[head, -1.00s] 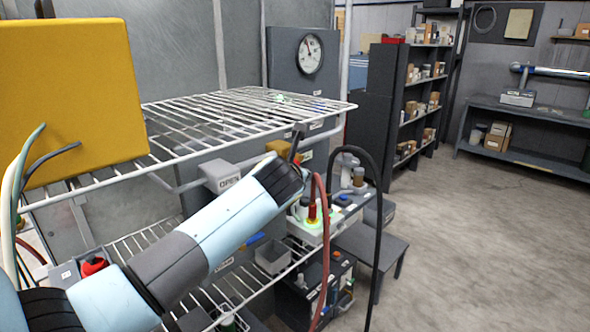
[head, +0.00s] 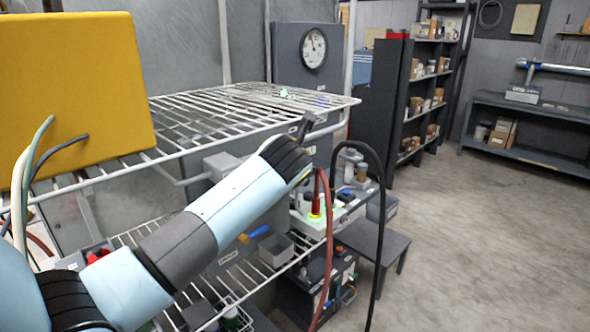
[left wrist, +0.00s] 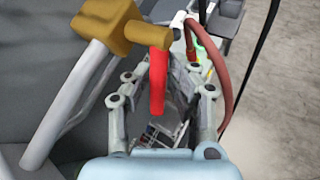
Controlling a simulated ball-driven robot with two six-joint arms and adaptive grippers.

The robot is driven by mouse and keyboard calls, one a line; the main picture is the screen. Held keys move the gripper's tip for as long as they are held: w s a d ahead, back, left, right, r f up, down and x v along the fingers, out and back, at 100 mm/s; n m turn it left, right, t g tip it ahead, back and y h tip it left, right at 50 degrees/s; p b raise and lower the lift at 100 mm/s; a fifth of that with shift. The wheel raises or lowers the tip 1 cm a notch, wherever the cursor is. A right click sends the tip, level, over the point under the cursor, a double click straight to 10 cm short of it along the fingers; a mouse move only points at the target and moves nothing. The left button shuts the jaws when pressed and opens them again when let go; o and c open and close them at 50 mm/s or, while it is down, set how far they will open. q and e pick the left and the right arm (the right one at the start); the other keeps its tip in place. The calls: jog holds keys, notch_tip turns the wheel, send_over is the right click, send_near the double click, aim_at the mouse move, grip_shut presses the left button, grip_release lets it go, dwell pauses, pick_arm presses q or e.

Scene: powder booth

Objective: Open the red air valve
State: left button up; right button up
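The red air valve shows in the left wrist view as a brass body (left wrist: 108,27) on a grey pipe, with a red lever handle (left wrist: 158,82) pointing down the picture. My left gripper (left wrist: 160,74) is open, with one finger on each side of the red handle. The handle lies between the fingers; I cannot tell whether either finger touches it. In the head view my left arm's wrist covers the valve, and the fingers are mostly hidden behind it. My right gripper is in neither current view.
A white wire rack (head: 235,106) spans the area above and beside my left arm, with a yellow box (head: 80,95) on its left. A red hose (head: 329,235) and a black hose (head: 380,220) hang near the wrist. Open floor (head: 480,240) lies to the right.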

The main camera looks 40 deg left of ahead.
pick_arm(q)
jog(key=shift+o, duration=1)
jog(key=shift+r, duration=0.1)
jog(key=shift+o, duration=0.3)
jog(key=shift+w+a, duration=0.1)
jog(key=v, duration=1.2)
jog(key=shift+c, duration=0.2)
